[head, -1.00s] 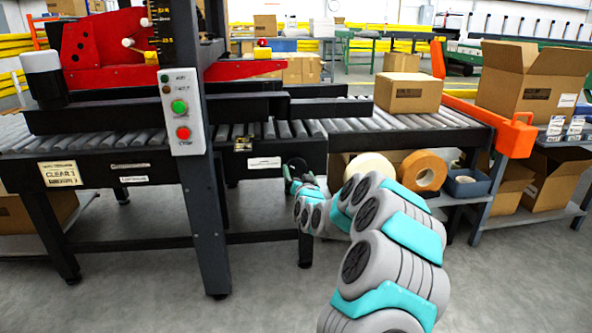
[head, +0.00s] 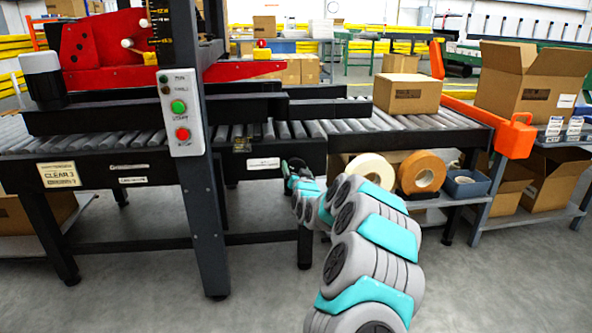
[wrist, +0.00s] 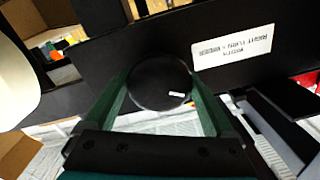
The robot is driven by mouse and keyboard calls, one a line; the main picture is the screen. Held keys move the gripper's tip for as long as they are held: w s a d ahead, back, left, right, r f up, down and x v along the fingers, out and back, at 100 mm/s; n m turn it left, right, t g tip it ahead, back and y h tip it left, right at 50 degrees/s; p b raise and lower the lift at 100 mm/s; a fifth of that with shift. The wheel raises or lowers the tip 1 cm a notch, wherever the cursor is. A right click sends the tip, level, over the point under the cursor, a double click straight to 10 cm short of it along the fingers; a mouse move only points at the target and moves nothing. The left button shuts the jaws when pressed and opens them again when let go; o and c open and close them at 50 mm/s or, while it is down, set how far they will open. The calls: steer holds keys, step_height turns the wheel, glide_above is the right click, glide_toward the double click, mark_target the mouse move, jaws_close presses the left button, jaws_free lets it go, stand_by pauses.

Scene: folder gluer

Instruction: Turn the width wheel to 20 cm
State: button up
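The width wheel (wrist: 160,82) is a round black disc with a small white mark toward its lower right, seen face-on in the wrist view. It sits in front of a black panel with a white label (wrist: 232,45), whose print appears upside down. My gripper (wrist: 160,76) has its two green fingers on either side of the wheel, with little or no gap. I cannot tell whether they press on it. In the head view my gripper (head: 291,166) is at the machine's front, below the roller bed; the wheel is hard to make out there. No width reading is legible.
A dark upright post with a button panel (head: 181,112) stands left of my gripper. A closed carton (head: 407,93) sits on the rollers (head: 385,119). The grey floor in front is clear.

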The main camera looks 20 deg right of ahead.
steer(key=c, duration=0.7)
steer(key=n+p, duration=0.1)
steer(key=n, duration=0.3)
steer(key=shift+r, duration=0.1)
steer(key=n, duration=0.5)
steer(key=n+b, duration=0.2)
steer(key=n, duration=0.2)
steer(key=shift+n+b, duration=1.65)
steer(key=shift+n, duration=0.55)
